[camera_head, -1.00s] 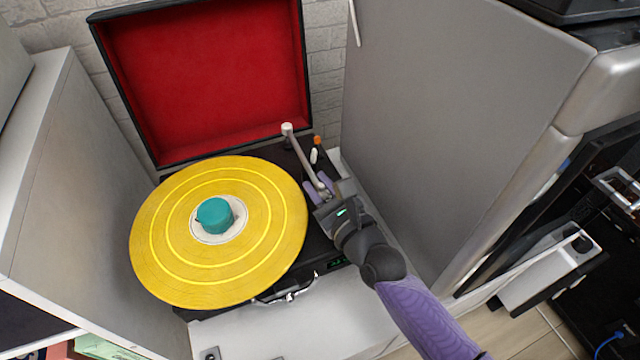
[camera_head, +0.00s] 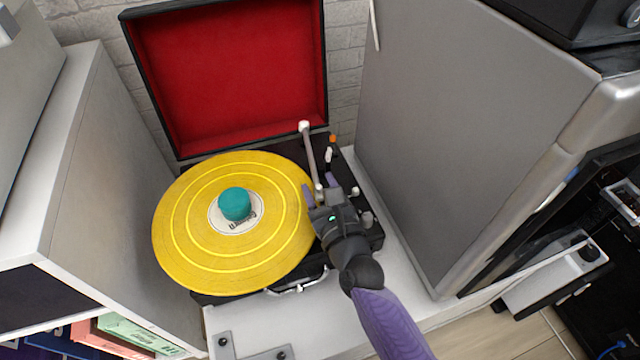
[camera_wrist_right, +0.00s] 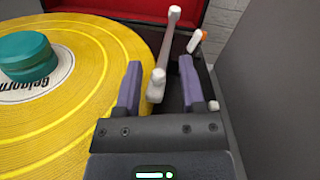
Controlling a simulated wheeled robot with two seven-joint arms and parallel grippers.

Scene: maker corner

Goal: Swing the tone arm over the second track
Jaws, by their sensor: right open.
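The yellow record (camera_head: 180,245) lies on the turntable with a teal knob (camera_head: 235,204) at its centre. Its lighter rings mark the track bands. The pale tone arm (camera_head: 309,153) runs from its pivot at the back right toward the front, beside the record's right edge. My right gripper (camera_head: 321,190) is at the tone arm's front end. In the right wrist view the gripper (camera_wrist_right: 157,88) is open, with its purple fingers on either side of the tone arm tip (camera_wrist_right: 156,84). Whether a finger touches it I cannot tell. My left gripper is not in view.
The open lid with red lining (camera_head: 230,75) stands behind the record. A grey cabinet (camera_head: 450,130) rises close on the right, and a white cabinet side (camera_head: 110,190) on the left. A small orange-tipped lever (camera_head: 329,155) stands right of the tone arm.

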